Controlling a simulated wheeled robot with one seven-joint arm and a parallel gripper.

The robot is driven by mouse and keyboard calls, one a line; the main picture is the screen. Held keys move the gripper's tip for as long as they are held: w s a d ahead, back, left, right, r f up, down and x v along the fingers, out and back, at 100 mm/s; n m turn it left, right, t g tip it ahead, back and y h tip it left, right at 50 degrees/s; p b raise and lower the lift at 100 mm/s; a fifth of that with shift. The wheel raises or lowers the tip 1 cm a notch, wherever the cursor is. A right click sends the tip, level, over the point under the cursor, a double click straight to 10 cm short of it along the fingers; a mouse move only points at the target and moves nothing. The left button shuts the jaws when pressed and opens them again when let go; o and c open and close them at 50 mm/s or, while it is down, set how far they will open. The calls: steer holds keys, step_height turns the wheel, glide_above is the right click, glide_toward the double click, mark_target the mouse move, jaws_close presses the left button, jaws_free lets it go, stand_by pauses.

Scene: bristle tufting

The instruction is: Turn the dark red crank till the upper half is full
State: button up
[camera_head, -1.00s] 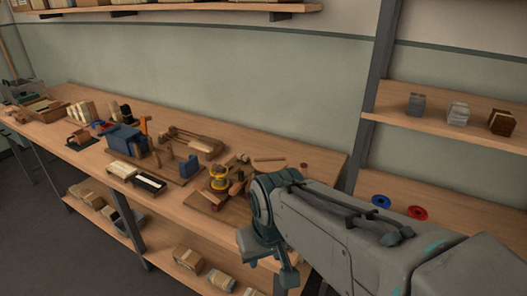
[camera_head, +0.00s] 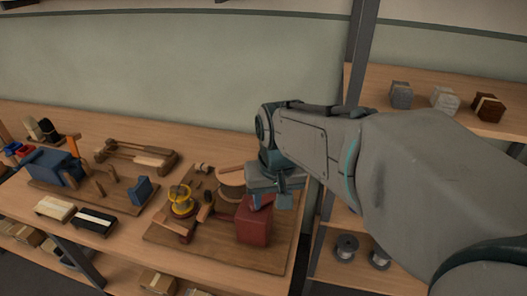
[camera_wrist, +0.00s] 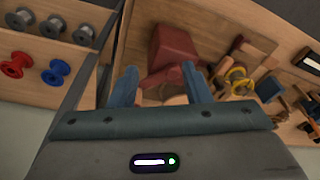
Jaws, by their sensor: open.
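A dark red block-shaped body (camera_head: 254,222) stands on the right part of a brown board (camera_head: 170,243) on the bench. It also shows in the wrist view (camera_wrist: 172,44), with a dark red part reaching down between my fingers. I cannot make out a separate crank handle or tell which part is the upper half. My gripper (camera_head: 270,198) is above and partly in front of the red body. In the wrist view my two blue-grey fingers (camera_wrist: 160,70) are apart, on either side of the lower red part; contact cannot be told.
A yellow ring-shaped piece (camera_head: 182,200) and wooden parts share the board left of the red body. A second board with a blue block (camera_head: 55,166) lies farther left. Shelves at right hold small blocks (camera_head: 445,100) and spools (camera_head: 345,247). A dark post (camera_head: 352,60) rises behind my arm.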

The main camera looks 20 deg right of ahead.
steer(key=w+d+r+m+g+p, duration=0.1)
steer(key=w+d+r+m+p, duration=0.1)
steer(key=w+d, duration=0.3)
steer(key=w+d+r+m+g+p, duration=0.1)
steer(key=w+d+r+m, duration=0.15)
steer(key=w, duration=0.45)
step_height(320, 180, down, 14)
steer(key=shift+w+d+p, duration=0.15)
steer(key=shift+p, duration=0.25)
jaws_close()
